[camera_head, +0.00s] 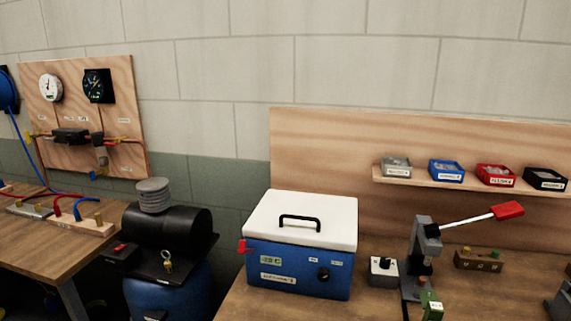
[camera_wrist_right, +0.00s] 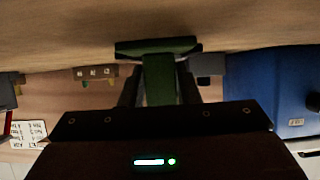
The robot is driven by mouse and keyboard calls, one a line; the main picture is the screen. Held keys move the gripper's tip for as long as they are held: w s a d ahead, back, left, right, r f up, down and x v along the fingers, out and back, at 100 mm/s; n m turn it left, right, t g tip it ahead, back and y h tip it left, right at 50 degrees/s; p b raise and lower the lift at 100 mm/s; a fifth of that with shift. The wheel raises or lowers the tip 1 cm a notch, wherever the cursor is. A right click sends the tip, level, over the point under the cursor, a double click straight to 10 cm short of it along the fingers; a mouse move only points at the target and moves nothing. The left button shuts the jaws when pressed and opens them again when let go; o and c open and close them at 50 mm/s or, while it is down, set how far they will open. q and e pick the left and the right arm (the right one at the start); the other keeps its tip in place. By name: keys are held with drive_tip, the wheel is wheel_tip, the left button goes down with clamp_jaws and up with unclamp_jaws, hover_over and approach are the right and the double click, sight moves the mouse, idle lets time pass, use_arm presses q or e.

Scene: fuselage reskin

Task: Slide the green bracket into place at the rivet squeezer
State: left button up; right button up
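The green bracket (camera_head: 432,307) shows at the bottom edge of the head view, just in front of the rivet squeezer's base. The rivet squeezer (camera_head: 423,245) is a grey upright press with a red-handled lever angled up to the right. In the right wrist view, which looks upside down, the green bracket (camera_wrist_right: 159,80) stands between the two dark fingers of my right gripper (camera_wrist_right: 158,88), which is shut on it. Whether the bracket touches the squeezer is hidden. My left gripper is in neither view.
A blue box with a white lid (camera_head: 300,272) stands left of the squeezer, with a small grey switch box (camera_head: 383,270) between them. A brown block (camera_head: 478,260) lies to the right. Several small bins, including a red one (camera_head: 495,175), sit on the shelf behind.

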drive_tip(key=c, duration=0.5)
drive_tip(key=shift+c, duration=0.2)
drive_tip(key=shift+w, duration=0.1)
drive_tip(key=shift+w+d, duration=0.2)
drive_tip(key=shift+w, duration=0.4)
drive_tip(key=shift+w+d, duration=0.15)
drive_tip(key=shift+w, duration=0.45)
drive_tip(key=shift+w+d+b, duration=0.15)
drive_tip(key=shift+w+d, duration=0.05)
drive_tip(key=shift+w, duration=0.55)
drive_tip(key=shift+w+d+b, duration=0.1)
drive_tip(key=shift+w+d, duration=0.05)
drive_tip(key=shift+w, duration=0.65)
drive_tip(key=shift+w+d+b, duration=0.15)
drive_tip(key=shift+w+d, duration=0.05)
drive_tip(key=shift+w, duration=0.55)
drive_tip(key=o, duration=1)
drive_tip(key=shift+c, duration=0.2)
